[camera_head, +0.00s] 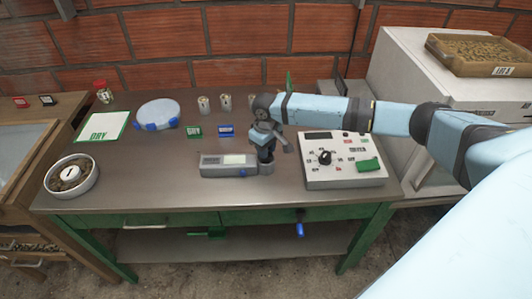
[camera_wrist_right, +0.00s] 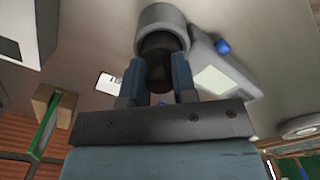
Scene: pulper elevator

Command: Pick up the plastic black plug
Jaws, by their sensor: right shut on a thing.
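My right gripper (camera_head: 266,152) is over the round end of the grey meter (camera_head: 225,164) on the metal table. In the right wrist view, its two blue-grey fingers (camera_wrist_right: 157,78) are shut on the black plug (camera_wrist_right: 157,50), one on each side. The plug's far end is at or in the mouth of the grey cylindrical cup (camera_wrist_right: 162,20) of the meter; I cannot tell how deep it sits. My left gripper is not in view.
A control box with a black dial (camera_head: 342,160) stands close right of the gripper.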

